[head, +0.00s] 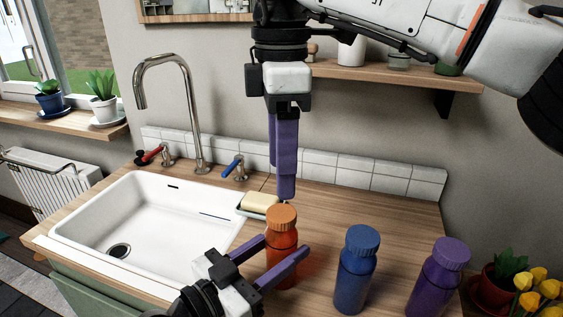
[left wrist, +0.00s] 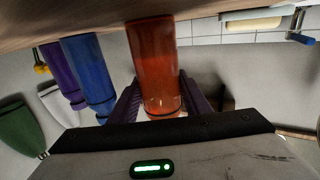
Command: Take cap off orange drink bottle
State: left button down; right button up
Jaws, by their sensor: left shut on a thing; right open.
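The orange drink bottle (head: 283,262) stands upright on the wooden counter, with its lighter orange cap (head: 281,218) on top. My left gripper (head: 284,258) is shut on the bottle's body, with one purple finger on each side. The left wrist view shows the bottle (left wrist: 157,65) upside down in the picture, between the purple fingers. My right gripper (head: 282,192) points straight down just above the cap. It is open, and its fingers overlap in the head view, so the gap between them is hard to see.
A blue bottle (head: 355,272) and a purple bottle (head: 437,279) stand to the right. The white sink (head: 150,225) with a tall faucet (head: 191,110) is at left. A soap dish with soap (head: 260,202) sits behind the orange bottle. A wooden shelf (head: 400,76) is on the wall.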

aim_at(282, 212)
jog(key=shift+f+m, duration=0.35)
jog(key=shift+m, duration=0.05)
notch_tip(282, 212, down, 7)
jog(key=shift+f, duration=0.15)
jog(key=c, duration=1.2)
